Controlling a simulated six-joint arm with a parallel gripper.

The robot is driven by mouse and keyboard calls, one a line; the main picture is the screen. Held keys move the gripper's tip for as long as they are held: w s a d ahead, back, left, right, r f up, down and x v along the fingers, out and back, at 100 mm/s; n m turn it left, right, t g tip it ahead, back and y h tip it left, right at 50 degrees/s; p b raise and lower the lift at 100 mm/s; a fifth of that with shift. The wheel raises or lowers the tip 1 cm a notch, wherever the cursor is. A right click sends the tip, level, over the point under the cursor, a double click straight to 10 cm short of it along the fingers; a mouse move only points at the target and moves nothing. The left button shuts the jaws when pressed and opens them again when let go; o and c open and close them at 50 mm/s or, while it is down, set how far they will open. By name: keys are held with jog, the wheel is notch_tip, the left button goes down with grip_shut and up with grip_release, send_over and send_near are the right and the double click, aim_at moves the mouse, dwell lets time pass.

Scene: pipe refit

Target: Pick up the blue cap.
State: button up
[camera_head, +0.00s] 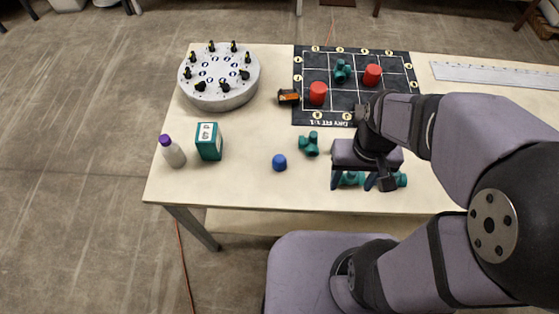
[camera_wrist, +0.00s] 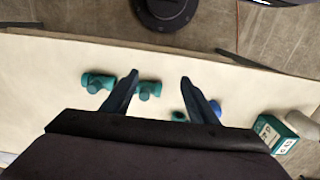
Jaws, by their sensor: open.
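The blue cap (camera_head: 279,162) stands on the table near its front edge, left of my gripper and apart from it. In the wrist view the blue cap (camera_wrist: 216,106) shows partly behind the right finger. My gripper (camera_head: 353,186) is open and empty, with its fingers pointing down over the front part of the table. In the wrist view the gripper (camera_wrist: 158,80) has its two fingers wide apart, with a teal fitting (camera_wrist: 150,89) visible beside the left finger.
Teal fittings lie near the cap (camera_head: 310,144) and by my gripper (camera_head: 400,179). A teal box (camera_head: 209,142) and purple-topped bottle (camera_head: 173,152) stand left. Behind are a round grey rack (camera_head: 222,102), a black grid mat (camera_head: 312,119) with red caps (camera_head: 318,93), and a ruler (camera_head: 490,74).

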notch_tip(320, 180, up, 4)
jog(key=r, duration=0.1)
jog(key=n+t+h, duration=0.8)
jog(key=n+h, duration=0.3)
jog(key=n, duration=1.5)
send_over(275, 163)
jog(key=s+a, duration=0.3)
jog(key=a, duration=0.1)
notch_tip(275, 163, down, 13)
jog(key=shift+a+f+b, duration=0.1)
jog(key=shift+f+b, duration=0.05)
jog(key=shift+b, duration=0.15)
jog(key=shift+f, duration=0.35)
jog(key=shift+p+x, duration=1.7)
jog(key=shift+x, duration=1.6)
jog(key=shift+w+d+f, duration=0.2)
jog(key=shift+d, duration=0.05)
jog(key=c, duration=1.1)
